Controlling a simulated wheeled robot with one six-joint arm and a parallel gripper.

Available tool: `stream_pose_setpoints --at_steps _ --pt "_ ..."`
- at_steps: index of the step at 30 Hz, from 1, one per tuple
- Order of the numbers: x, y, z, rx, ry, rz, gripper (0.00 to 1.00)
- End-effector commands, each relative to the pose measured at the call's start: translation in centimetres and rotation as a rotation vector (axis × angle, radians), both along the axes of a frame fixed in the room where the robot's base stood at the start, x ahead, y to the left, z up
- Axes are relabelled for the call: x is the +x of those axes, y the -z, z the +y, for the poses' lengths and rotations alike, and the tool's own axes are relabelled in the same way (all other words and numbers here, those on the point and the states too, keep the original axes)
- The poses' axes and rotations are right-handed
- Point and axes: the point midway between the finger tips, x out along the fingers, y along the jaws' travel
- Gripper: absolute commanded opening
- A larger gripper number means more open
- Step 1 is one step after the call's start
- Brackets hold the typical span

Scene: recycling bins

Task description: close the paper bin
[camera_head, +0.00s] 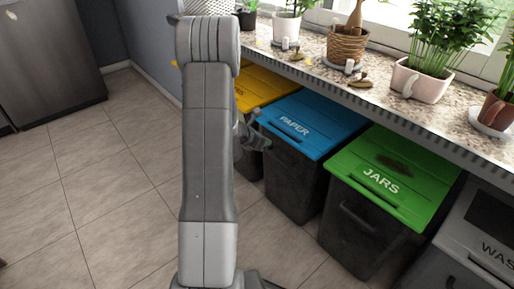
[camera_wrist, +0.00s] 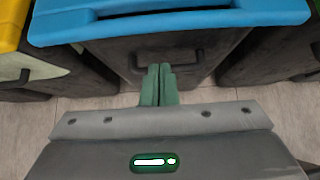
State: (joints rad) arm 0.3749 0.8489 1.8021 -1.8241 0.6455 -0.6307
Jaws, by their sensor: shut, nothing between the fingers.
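The paper bin is a dark bin (camera_head: 292,182) with a blue lid (camera_head: 318,122) marked PAPER, under the counter. The lid lies flat over the bin, with no clear gap at its front edge. In the wrist view the blue lid (camera_wrist: 215,22) spans the top, above the dark front with its handle (camera_wrist: 168,59). My gripper's green fingers (camera_wrist: 160,72) are together and empty, in front of the handle and below the lid edge. I cannot tell whether they touch the bin. In the head view my arm partly hides the gripper (camera_head: 257,122).
A yellow-lidded bin (camera_head: 258,88) stands to the left, and a green-lidded JARS bin (camera_head: 395,175) to the right. A grey waste bin (camera_head: 480,235) is further right. The counter (camera_head: 315,50) with potted plants overhangs the bins. Tiled floor (camera_head: 110,190) at left is clear.

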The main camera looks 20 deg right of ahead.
Motion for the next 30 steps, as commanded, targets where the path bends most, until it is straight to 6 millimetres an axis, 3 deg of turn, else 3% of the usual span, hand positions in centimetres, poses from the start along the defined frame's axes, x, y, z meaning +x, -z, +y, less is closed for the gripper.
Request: stream_pose_setpoints --at_steps 6,12,18,30 --pt "-1.0 -3.4 4.0 -0.001 -0.004 -0.001 0.0" --pt "-2.0 -5.5 6.6 0.0 -0.004 0.0 0.0" --pt "-2.5 -6.2 7.7 0.0 -0.001 0.001 0.0" --pt "-2.5 -6.1 7.6 0.0 0.001 0.001 0.0"
